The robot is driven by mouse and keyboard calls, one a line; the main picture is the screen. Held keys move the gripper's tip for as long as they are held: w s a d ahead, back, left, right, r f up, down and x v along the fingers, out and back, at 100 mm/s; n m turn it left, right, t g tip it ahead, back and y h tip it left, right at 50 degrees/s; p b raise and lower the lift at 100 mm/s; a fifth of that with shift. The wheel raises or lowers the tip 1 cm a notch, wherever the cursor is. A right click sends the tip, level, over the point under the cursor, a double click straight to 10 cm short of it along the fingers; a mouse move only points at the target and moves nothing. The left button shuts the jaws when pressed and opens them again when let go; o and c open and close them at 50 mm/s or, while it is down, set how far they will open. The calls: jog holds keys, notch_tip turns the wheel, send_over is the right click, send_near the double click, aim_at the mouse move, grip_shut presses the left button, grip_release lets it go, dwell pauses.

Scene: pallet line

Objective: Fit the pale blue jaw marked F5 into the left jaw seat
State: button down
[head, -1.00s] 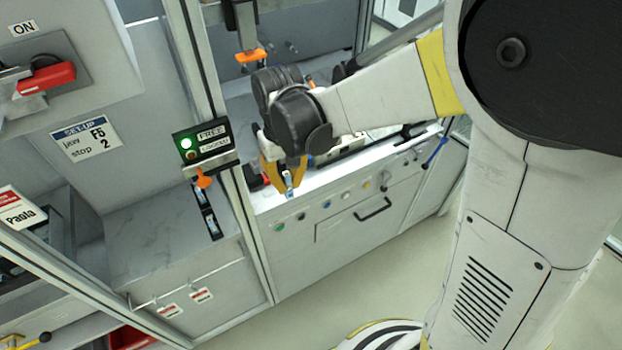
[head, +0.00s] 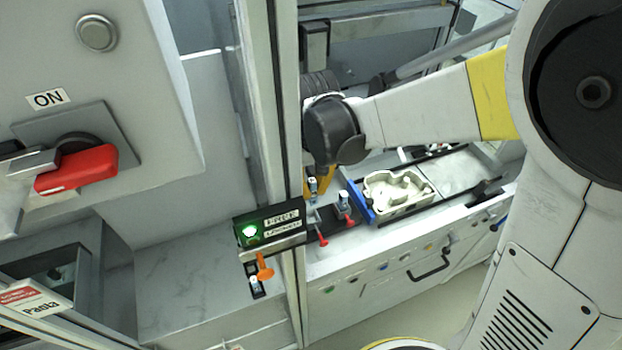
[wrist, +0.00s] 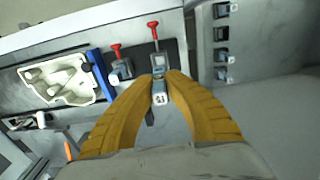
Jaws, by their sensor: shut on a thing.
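My gripper (wrist: 159,88) is shut on a pale blue jaw (wrist: 160,95) with a small white marked face; I cannot read the mark surely. In the head view the jaw (head: 313,184) hangs between the yellow fingers of my gripper (head: 318,182), just above the bench. The left jaw seat (wrist: 160,62) has a red lever (wrist: 153,27) and lies just beyond the jaw in the wrist view. Whether they touch I cannot tell. Beside it, a second seat with a red lever (wrist: 116,50) bears a pale block (wrist: 121,69).
A pale casting (head: 396,188) lies beside a blue plate (head: 357,200), right of the seats. A post with a green-lit box (head: 268,230) stands left of my gripper. A rack with several jaws (wrist: 222,55) shows in the wrist view. A red switch handle (head: 78,170) is far left.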

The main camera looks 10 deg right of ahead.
aim_at(313, 180)
jog(key=shift+f+b, duration=2.85)
jog(key=shift+f, duration=1.1)
jog(key=shift+f+b, duration=0.45)
jog(key=shift+f, duration=0.05)
jog(key=c, duration=1.5)
grip_release()
jog(key=shift+o, duration=0.2)
jog(key=shift+r, duration=0.1)
notch_tip(313, 180, up, 12)
jog(key=shift+f, duration=0.1)
jog(key=s+d+r+m+t, duration=0.1)
jog(key=s+d+m+t, duration=0.2)
jog(key=s+d+t, duration=0.4)
jog(key=s+d, duration=0.3)
jog(key=d, duration=0.3)
jog(key=shift+s+d+r, duration=0.15)
jog(key=shift+s+d, duration=0.1)
jog(key=shift+s, duration=0.1)
